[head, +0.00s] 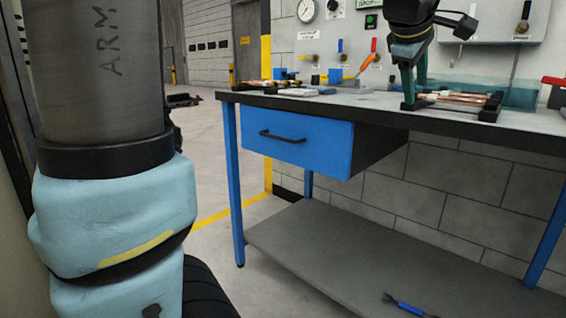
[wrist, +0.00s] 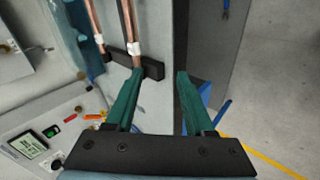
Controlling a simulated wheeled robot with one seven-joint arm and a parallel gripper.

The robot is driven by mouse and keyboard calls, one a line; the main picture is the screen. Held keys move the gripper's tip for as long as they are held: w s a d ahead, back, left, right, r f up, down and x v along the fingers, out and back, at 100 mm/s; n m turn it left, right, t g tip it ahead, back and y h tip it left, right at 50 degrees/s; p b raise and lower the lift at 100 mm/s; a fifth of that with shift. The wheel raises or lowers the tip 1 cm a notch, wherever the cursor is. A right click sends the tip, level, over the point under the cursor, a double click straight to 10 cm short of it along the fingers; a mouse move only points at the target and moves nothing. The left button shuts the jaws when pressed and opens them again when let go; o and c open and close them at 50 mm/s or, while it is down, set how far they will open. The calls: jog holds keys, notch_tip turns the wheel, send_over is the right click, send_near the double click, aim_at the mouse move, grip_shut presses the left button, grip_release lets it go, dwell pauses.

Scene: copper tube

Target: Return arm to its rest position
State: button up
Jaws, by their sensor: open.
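Copper tubes (head: 455,98) lie across the holder. In the wrist view, one copper tube (wrist: 127,22) with a white band runs down to the left fingertip; I cannot tell whether they touch. A second copper tube (wrist: 93,18) lies farther left. Part of my arm fills the left of the head view.
The workbench (head: 360,108) has a shut blue drawer (head: 296,146). A teal bin (head: 515,92) stands behind the holder. A blue tool (head: 405,306) lies on the lower shelf. Open floor lies left of the bench.

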jog(key=w+a+f+m+g+y, duration=0.1)
jog(key=a+f+m+y, duration=0.1)
jog(key=a+f, duration=0.7)
jog(key=w+a+f+m+g+y, duration=0.1)
jog(key=w+a+f+m+y, duration=0.1)
jog(key=a+f, duration=0.65)
jog(key=s+a+f+m+g+y, duration=0.1)
jog(key=s+a+f+m+g, duration=0.1)
jog(key=s+a+f, duration=0.5)
jog(key=s+a+f+m+g, duration=0.1)
jog(key=s+a+f+m, duration=0.2)
jog(key=a+f, duration=0.35)
notch_tip(320, 180, up, 28)
jog(key=a+p, duration=0.2)
jog(key=p, duration=2.5)
jog(key=shift+r, duration=0.15)
jog(key=shift+d, duration=0.1)
